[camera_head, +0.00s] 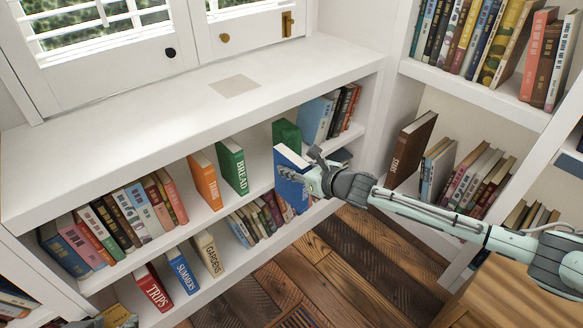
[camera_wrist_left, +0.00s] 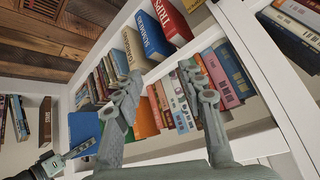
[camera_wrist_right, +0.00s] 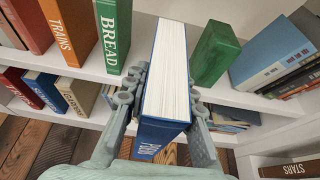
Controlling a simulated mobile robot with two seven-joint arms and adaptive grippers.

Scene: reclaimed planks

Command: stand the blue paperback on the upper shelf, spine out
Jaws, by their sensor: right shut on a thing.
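The blue paperback (camera_head: 290,190) is upright in my right gripper (camera_head: 312,180), at the front of the upper shelf (camera_head: 262,172) of the low white bookcase. In the right wrist view the blue paperback (camera_wrist_right: 157,132) stands between the fingers of my right gripper (camera_wrist_right: 165,95). Its pale page edges face up and its blue lettered edge is on my side. Its far end points into the gap between the green BREAD book (camera_wrist_right: 112,35) and a plain green block (camera_wrist_right: 213,52). Whether it touches the shelf is unclear. My left gripper (camera_wrist_left: 160,85) is open and empty before the bookcase.
The orange TRAINS book (camera_head: 205,180) stands left of BREAD. Several books fill the shelf's left end, and leaning books (camera_head: 313,118) stand right of the green block. The lower shelf holds TRIPS (camera_head: 153,288), SUMMERS and GARDENS. A tall bookcase (camera_head: 475,90) stands at right.

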